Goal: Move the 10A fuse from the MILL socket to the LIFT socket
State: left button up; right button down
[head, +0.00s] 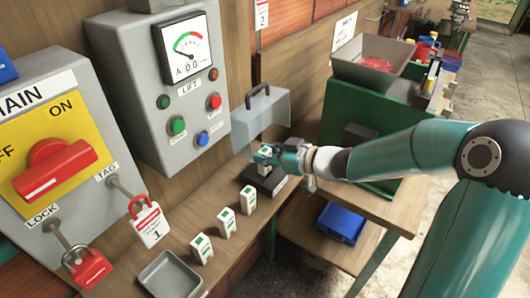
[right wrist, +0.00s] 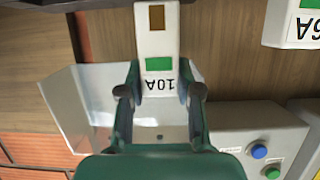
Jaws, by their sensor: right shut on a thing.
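My right gripper (head: 279,156) is shut on the white 10A fuse (head: 265,151) with green markings. In the right wrist view the fuse (right wrist: 157,45) sits between the two fingers (right wrist: 159,95), its "10A" label facing the camera. The fuse is upright over a black socket block (head: 264,180) on the wooden shelf. I cannot tell whether it is seated in the block or just above it. A clear cover (head: 262,121) with a dark handle stands raised behind the block. No MILL or LIFT socket label is readable at the block. My left gripper is not in view.
Three white-green fuses (head: 227,223) stand along the shelf; one marked "6A" shows in the right wrist view (right wrist: 297,25). A LIFT panel (head: 160,95) and MAIN switch box (head: 50,160) with padlocks are at left. A grey tray (head: 170,275) is in front.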

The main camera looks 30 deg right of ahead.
aim_at(269, 166)
jog(key=shift+f+b, duration=1.25)
jog(key=shift+f, duration=0.9)
dwell(2.8)
jog(key=shift+s, duration=0.1)
jog(key=c, duration=0.7)
grip_release()
jog(key=shift+d, duration=0.1)
jog(key=v, duration=1.2)
